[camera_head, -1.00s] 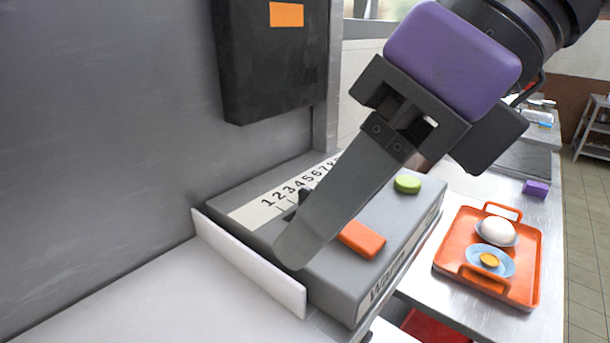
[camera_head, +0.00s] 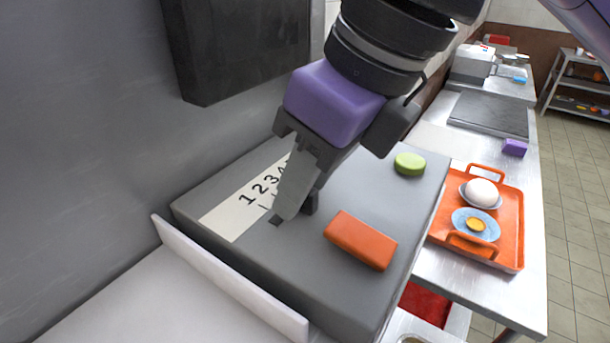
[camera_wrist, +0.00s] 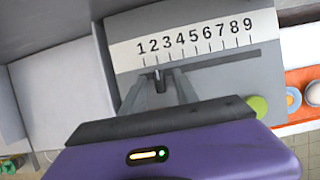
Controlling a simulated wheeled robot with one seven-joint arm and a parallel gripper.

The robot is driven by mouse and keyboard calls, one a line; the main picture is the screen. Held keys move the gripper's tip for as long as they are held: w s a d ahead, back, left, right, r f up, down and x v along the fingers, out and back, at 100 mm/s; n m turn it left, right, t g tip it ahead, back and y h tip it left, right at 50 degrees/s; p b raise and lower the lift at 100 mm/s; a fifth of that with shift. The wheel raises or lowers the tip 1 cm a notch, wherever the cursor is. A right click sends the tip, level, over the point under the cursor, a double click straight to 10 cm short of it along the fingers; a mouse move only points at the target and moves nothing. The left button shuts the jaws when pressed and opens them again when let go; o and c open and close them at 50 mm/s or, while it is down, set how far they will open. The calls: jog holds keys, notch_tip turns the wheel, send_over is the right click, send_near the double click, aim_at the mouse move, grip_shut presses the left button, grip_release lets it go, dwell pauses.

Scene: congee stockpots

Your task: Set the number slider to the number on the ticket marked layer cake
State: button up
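The number slider is a grey box (camera_head: 365,190) with a white strip numbered 1 to 9 (camera_wrist: 200,36) and a slot beside it. In the wrist view its small dark knob (camera_wrist: 160,81) sits near the 2 mark. My gripper (camera_wrist: 162,75) points down at the slot, with a finger on either side of the knob. The fingertips look apart, with a little room around the knob; firm contact cannot be made out. In the head view my gripper (camera_head: 295,213) hides the knob and the higher numbers. No ticket marked layer cake is readable in these frames.
An orange block (camera_head: 360,240) and a green round button (camera_head: 409,164) are on the box top. A dark panel (camera_head: 240,45) hangs on the wall behind. An orange tray (camera_head: 510,235) with an egg and a blue dish stands on the counter to the right.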

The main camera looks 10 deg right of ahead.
jog(key=shift+f, duration=0.2)
jog(key=shift+c, duration=0.3)
grip_shut()
dwell(1.0)
jog(key=shift+a, duration=0.15)
